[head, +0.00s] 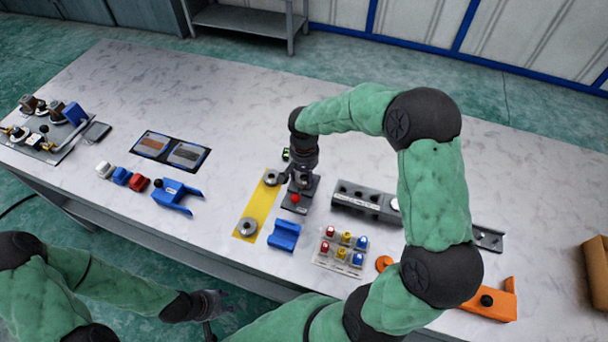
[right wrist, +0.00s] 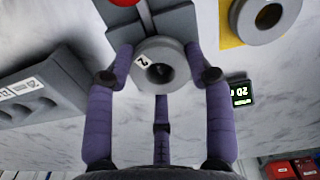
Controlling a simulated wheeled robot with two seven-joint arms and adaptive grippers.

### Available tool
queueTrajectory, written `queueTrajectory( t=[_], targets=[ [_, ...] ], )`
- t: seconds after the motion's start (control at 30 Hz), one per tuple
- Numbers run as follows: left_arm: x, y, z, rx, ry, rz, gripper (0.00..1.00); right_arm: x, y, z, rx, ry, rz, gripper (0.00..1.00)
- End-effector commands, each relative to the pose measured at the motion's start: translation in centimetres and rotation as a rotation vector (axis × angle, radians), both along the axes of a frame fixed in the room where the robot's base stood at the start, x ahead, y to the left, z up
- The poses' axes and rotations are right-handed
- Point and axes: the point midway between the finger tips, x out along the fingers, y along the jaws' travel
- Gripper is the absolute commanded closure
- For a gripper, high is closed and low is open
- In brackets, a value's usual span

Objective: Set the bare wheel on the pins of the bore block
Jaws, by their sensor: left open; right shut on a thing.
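My right gripper (head: 299,180) is over the dark grey bore block (head: 294,208), which has a red knob (head: 296,198). In the right wrist view its fingers (right wrist: 162,80) are shut around a grey wheel (right wrist: 178,56) with a centre hole and a white tag marked 2. That wheel overlaps the end of the block (right wrist: 176,25); I cannot tell whether it touches it, and the pins are hidden. In the head view the gripper mostly hides the held wheel. My left gripper (head: 210,304) is open and empty off the table's front edge.
Two grey wheels (head: 247,228) (head: 271,177) lie on a yellow strip (head: 261,201) left of the block. A blue cradle (head: 284,236) and a tray of coloured pieces (head: 341,249) stand in front. A long grey holed rail (head: 361,198) is on the right. A small display (head: 286,154) stands behind.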

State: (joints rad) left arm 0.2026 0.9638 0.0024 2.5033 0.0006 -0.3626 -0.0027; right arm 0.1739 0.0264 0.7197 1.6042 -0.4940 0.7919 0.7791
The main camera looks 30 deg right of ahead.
Motion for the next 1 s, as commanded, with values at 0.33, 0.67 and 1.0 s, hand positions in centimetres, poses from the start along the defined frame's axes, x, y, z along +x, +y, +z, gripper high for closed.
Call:
queueTrajectory(
  t=[0.33, 0.67, 1.0],
  targets=[
    [0.0, 0.0, -0.3, 0.0, 0.0, 0.0, 0.53, 0.05, -0.02, -0.38, 0.0, -0.001, 0.0, 0.94],
    [0.0, 0.0, -0.29, 0.0, 0.0, 0.0, 0.53, 0.05, -0.02, -0.36, 0.0, -0.001, 0.0, 0.24],
    [0.0, -0.01, -0.28, 0.0, 0.0, 0.0, 0.53, -0.04, 0.01, -0.44, 0.001, 0.001, 0.0, 0.19]
  ],
)
